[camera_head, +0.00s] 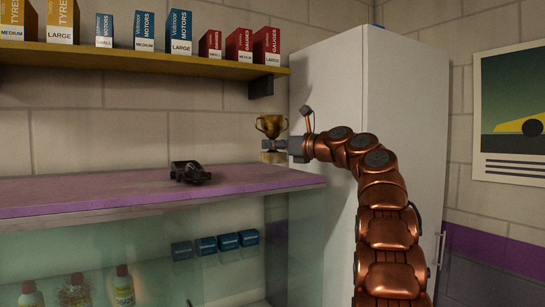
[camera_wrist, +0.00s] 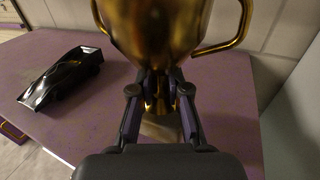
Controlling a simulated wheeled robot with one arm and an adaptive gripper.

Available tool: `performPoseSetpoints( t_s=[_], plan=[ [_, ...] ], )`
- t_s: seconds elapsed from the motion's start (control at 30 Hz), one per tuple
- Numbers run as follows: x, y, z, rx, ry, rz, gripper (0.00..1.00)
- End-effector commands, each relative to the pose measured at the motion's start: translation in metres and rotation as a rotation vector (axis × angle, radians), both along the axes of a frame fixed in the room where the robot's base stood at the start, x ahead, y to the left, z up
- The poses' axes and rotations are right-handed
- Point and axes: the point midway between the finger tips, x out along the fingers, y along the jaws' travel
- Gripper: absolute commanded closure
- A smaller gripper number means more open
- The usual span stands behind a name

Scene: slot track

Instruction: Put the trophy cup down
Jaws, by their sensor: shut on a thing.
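The gold trophy cup (camera_head: 271,126) is upright, with two handles, near the right end of the purple counter top (camera_head: 120,190). My gripper (camera_head: 272,144) is shut on the cup's narrow stem, coming from the right in the head view. In the wrist view the cup's bowl (camera_wrist: 160,25) fills the top middle, and my fingers (camera_wrist: 160,95) close on the stem from both sides. The purple top (camera_wrist: 80,120) lies below. I cannot tell whether the cup's base touches the top, as my gripper partly hides it.
A black toy car (camera_head: 190,172) stands on the counter left of the cup. A yellow shelf (camera_head: 130,60) with several boxes hangs above. A tall white cabinet (camera_head: 335,90) stands behind my arm. The counter's left part is clear.

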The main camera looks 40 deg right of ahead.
Motion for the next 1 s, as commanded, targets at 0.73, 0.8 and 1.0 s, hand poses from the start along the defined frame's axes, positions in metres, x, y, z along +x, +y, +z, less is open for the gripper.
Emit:
performPoseSetpoints(
  t_s=[0.73,0.8,1.0],
  plan=[
    [0.001,-0.001,-0.035,0.0,-0.001,-0.001,1.0],
    [0.001,-0.001,-0.035,0.0,-0.001,-0.001,1.0],
    [0.0,-0.001,-0.037,-0.001,-0.001,-0.002,0.78]
  ],
)
